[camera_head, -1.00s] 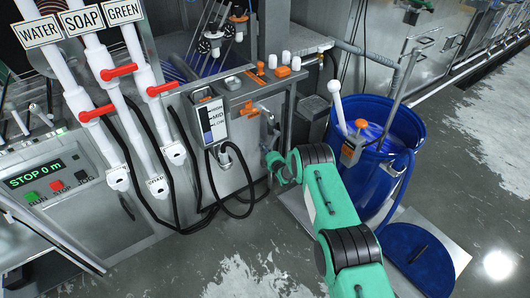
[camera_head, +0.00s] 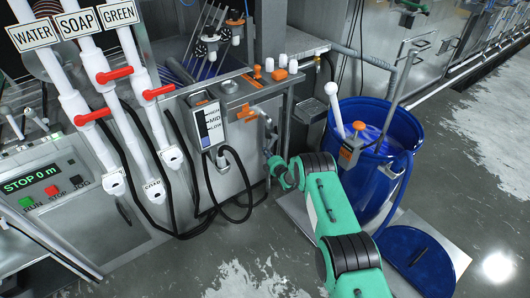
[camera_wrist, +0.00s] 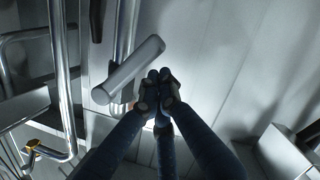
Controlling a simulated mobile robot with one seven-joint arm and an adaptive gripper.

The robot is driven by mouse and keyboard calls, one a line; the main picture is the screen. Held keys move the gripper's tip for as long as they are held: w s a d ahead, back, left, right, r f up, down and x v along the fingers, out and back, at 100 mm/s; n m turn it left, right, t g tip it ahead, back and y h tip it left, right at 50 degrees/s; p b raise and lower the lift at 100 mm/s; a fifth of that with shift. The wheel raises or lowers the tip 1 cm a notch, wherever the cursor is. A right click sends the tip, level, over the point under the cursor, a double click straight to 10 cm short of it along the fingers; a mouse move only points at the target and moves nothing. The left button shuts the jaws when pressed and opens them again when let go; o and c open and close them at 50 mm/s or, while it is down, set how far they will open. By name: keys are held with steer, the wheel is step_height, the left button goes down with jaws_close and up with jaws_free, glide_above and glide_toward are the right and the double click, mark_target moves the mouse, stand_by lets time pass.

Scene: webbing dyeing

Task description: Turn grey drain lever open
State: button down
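The grey drain lever (camera_wrist: 128,70) shows in the wrist view as a slanted round bar just above and left of my fingertips. My gripper (camera_wrist: 160,84) has its dark fingers drawn together, with nothing visible between them. The fingertips are beside the lower right side of the bar; I cannot tell whether they touch it. In the head view my gripper (camera_head: 271,156) is low at the right end of the metal tank (camera_head: 232,178), partly hidden by my wrist. I cannot make out the grey lever clearly there.
An orange-handled valve (camera_head: 247,111) is on the tank front above my gripper. A black hose (camera_head: 247,190) loops to its left. A blue drum (camera_head: 385,125) stands close on the right of my arm. Metal pipes (camera_wrist: 62,80) rise left in the wrist view.

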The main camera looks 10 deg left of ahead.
steer(key=shift+w+d+f, duration=0.1)
steer(key=shift+f, duration=0.15)
steer(key=shift+w+d+f+n, duration=0.15)
steer(key=shift+f+n, duration=0.1)
steer(key=shift+n, duration=0.25)
steer(key=shift+w+d+f+n+t, duration=0.35)
steer(key=shift+w+d+f+n, duration=0.25)
steer(key=shift+n, duration=0.45)
steer(key=shift+w+d+f+n+t, duration=0.35)
steer(key=shift+f+n, duration=0.4)
steer(key=shift+n, duration=0.3)
steer(key=s+d+r+p, duration=0.1)
steer(key=s+p, duration=0.3)
steer(key=s, duration=0.7)
steer(key=shift+s+d+r, duration=0.15)
steer(key=shift+d, duration=0.55)
